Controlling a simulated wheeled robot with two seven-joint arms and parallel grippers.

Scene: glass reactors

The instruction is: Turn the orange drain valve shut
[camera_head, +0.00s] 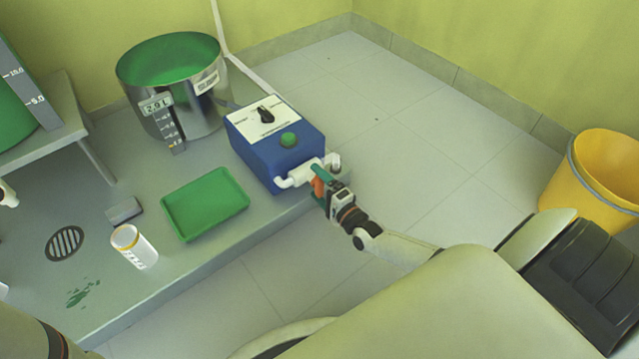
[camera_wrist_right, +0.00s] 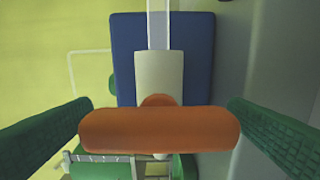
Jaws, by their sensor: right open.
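The orange drain valve handle (camera_head: 318,187) sits on the white outlet pipe (camera_head: 297,178) at the front of the blue pump box (camera_head: 272,150). In the right wrist view the orange handle (camera_wrist_right: 158,131) lies crosswise, in front of a pale fitting on the blue box (camera_wrist_right: 195,60). My right gripper (camera_head: 325,179) is at the handle, its jaws open. Its green fingers (camera_wrist_right: 160,112) stand at either end of the handle; I cannot tell if they touch it. Part of my left arm shows at the lower left, its gripper out of view.
A steel vessel (camera_head: 158,103) with green contents stands behind the box. A yellow bin (camera_head: 590,190) stands at the right; the floor between is clear.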

